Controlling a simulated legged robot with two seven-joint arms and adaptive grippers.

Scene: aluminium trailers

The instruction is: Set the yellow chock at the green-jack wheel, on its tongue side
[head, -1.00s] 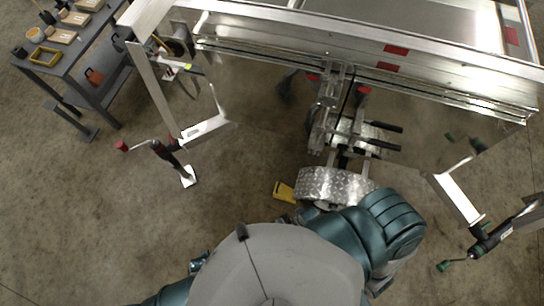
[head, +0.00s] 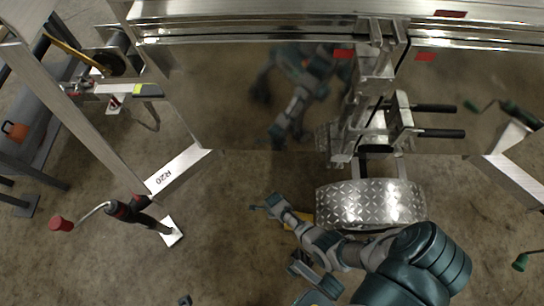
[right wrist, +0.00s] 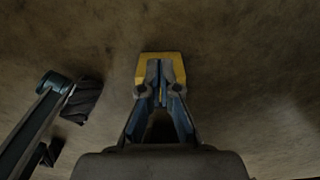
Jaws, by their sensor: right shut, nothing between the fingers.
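The yellow chock (head: 298,218) lies on the floor just left of a wheel under a diamond-plate fender (head: 370,203). It is partly hidden beneath my right wrist in the head view. My right gripper (head: 262,206) reaches down over it from the right. In the right wrist view the chock (right wrist: 160,63) lies right at the fingertips of my right gripper (right wrist: 160,93), which are closed together with nothing between them. Whether they touch the chock I cannot tell. The green-handled jack (head: 520,262) is at the right edge. I cannot make out my left gripper.
A red-handled jack (head: 125,208) stands on the left, near an R20-marked trailer leg (head: 178,170). The shiny trailer side panel (head: 230,95) spans the back and mirrors my arm. A grey workbench (head: 35,125) is at far left.

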